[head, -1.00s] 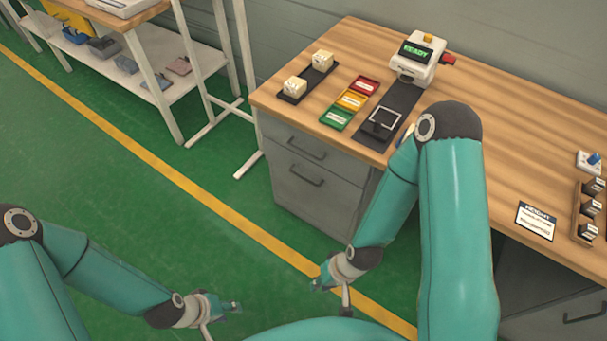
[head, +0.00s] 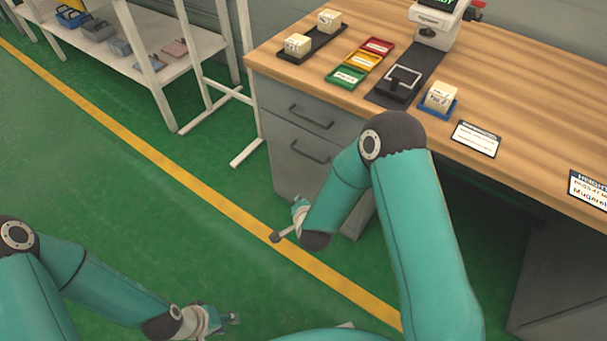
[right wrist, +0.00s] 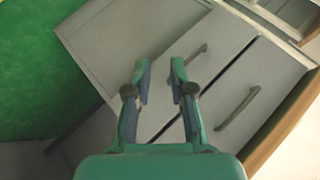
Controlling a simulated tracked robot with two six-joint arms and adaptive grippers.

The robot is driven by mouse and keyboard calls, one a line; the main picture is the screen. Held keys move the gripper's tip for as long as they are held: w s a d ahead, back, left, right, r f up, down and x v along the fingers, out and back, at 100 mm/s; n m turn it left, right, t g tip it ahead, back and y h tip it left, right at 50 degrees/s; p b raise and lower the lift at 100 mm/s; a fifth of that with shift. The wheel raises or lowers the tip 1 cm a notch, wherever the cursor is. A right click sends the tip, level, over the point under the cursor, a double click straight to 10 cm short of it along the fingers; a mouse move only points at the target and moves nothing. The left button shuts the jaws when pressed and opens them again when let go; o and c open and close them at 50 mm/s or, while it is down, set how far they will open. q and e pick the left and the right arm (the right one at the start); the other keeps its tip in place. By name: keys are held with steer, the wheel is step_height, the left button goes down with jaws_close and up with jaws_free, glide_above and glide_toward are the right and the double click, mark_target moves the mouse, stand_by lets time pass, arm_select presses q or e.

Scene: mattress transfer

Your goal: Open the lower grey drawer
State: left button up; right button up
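The grey cabinet under the wooden bench has two shut drawers. The lower grey drawer (head: 290,165) has a dark bar handle (head: 309,152). In the right wrist view the cabinet looks tilted, and the lower drawer's handle (right wrist: 190,62) lies just beyond and right of my fingertips. My right gripper (right wrist: 158,72) is open with nothing between its fingers. In the head view my right gripper (head: 299,208) is in front of the cabinet's lower part, partly hidden by its arm. My left gripper (head: 228,320) is low over the floor, away from the cabinet; its opening is unclear.
The upper drawer (head: 290,100) has a similar handle (right wrist: 238,108). The bench top (head: 500,95) overhangs, carrying coloured trays (head: 362,62), a black tray with white blocks (head: 312,42) and a blue tray (head: 440,105). A white shelf rack (head: 165,75) stands left. The green floor before the cabinet is clear.

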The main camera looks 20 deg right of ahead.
steer(key=w+f+m+t+h+b, duration=0.2)
steer(key=w+f+m+b, duration=0.2)
steer(key=w+b, duration=0.15)
arm_select(q)
step_height(320, 180, down, 19)
steer(key=b, duration=1)
steer(key=shift+r, duration=0.2)
arm_select(e)
steer(key=m+t+h, duration=0.2)
steer(key=m+h, duration=0.2)
steer(key=m, duration=0.3)
glide_toward(305, 154)
steer(key=x, duration=1)
steer(key=shift+f, duration=0.4)
jaws_close()
steer(key=shift+s, duration=0.1)
